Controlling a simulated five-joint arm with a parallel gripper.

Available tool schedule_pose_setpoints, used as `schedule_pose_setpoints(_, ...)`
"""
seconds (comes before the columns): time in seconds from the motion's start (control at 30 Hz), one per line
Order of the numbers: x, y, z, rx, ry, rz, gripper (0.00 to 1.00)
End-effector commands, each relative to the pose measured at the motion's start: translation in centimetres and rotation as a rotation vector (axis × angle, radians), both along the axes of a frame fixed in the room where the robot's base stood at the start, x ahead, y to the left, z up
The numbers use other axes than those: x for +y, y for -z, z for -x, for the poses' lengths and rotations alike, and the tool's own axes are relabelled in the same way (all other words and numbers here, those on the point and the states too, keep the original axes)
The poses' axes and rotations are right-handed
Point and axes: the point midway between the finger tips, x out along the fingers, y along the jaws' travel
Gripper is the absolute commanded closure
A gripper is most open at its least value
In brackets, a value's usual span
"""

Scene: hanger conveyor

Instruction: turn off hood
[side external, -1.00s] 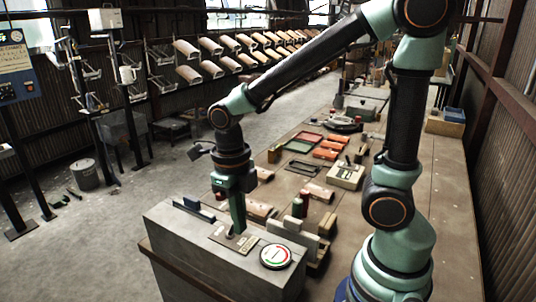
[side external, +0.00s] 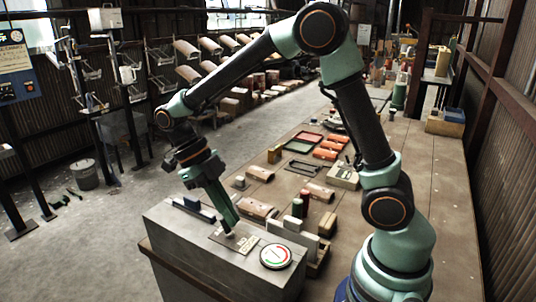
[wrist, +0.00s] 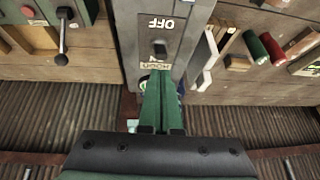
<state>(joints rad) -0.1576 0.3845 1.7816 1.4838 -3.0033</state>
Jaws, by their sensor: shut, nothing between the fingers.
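The hood switch panel (side external: 233,238) is a small plate on top of the grey box in the side view. In the wrist view it shows as a grey plate (wrist: 178,50) with an upside-down "OFF", a dark toggle switch (wrist: 159,48) and a tan "HOOD" label (wrist: 160,61). My gripper (side external: 230,227) is tilted, with its green fingers shut and empty over the plate. In the wrist view the fingertips (wrist: 160,76) lie just below the label and hide the plate beyond it. I cannot tell whether they touch the plate or the switch.
A round white, red and green dial (side external: 276,256) sits to the right on the grey box (side external: 190,250). Red and green cylinders (side external: 300,206) and several blocks stand on the table behind the box.

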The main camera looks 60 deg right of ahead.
Motion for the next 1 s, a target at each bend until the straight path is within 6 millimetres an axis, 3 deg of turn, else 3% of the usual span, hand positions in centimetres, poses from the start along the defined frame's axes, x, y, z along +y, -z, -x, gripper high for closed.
schedule_pose_setpoints(0.33, 0.0, -1.4, 0.0, -0.003, 0.000, 0.000, 1.00)
schedule_pose_setpoints(0.77, 0.0, -1.7, -0.2, -0.003, 0.000, 0.000, 1.00)
schedule_pose_setpoints(1.0, 0.3, -4.4, -1.7, -0.006, 0.000, -0.001, 1.00)
